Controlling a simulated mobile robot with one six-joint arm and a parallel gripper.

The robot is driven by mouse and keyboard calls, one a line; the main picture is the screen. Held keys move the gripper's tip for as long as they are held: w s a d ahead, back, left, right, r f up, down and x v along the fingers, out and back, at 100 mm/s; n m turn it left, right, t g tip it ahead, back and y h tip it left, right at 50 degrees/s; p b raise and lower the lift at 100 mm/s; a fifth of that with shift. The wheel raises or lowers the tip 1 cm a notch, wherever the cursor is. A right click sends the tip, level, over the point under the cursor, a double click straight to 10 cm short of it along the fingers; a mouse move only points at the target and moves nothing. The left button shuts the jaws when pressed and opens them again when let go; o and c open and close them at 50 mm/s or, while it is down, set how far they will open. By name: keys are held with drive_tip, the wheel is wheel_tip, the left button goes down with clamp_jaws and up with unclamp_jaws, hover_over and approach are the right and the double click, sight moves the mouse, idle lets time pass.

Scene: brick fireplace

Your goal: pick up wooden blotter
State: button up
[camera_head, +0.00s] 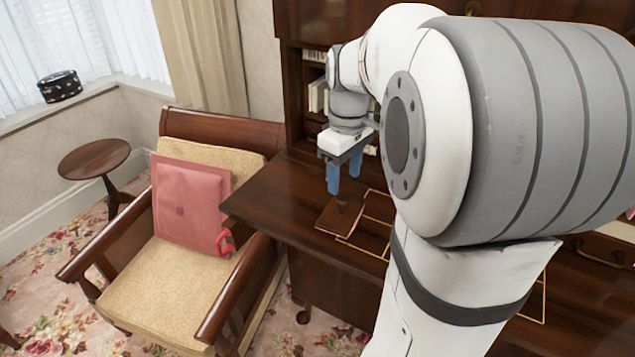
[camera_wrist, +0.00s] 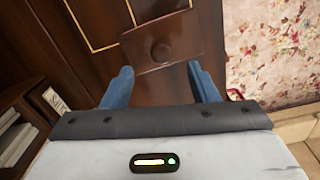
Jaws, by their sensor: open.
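The wooden blotter (camera_wrist: 176,42) is a small dark brown piece with a round knob on top, in the wrist view just beyond my fingertips. In the head view the blotter (camera_head: 338,217) lies on the dark wooden desk (camera_head: 275,205), near its left part, and looks flat and reddish brown. My gripper (camera_head: 345,188) points down above the desk, close to the blotter, with its blue fingers apart. In the wrist view my gripper (camera_wrist: 160,72) is open with nothing between the fingers. My arm hides much of the desk's right side.
A cushioned armchair (camera_head: 150,275) with a pink cushion (camera_head: 190,200) stands left of the desk. Bookshelves (camera_head: 315,95) rise behind the desk, and books (camera_wrist: 18,135) show in the wrist view. A small round table (camera_head: 93,158) stands at far left.

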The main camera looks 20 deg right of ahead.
sight(342, 197)
wheel_tip(342, 197, down, 7)
drive_tip(key=shift+a+r+p, duration=0.1)
drive_tip(key=shift+p, duration=0.25)
drive_tip(key=c, duration=1.2)
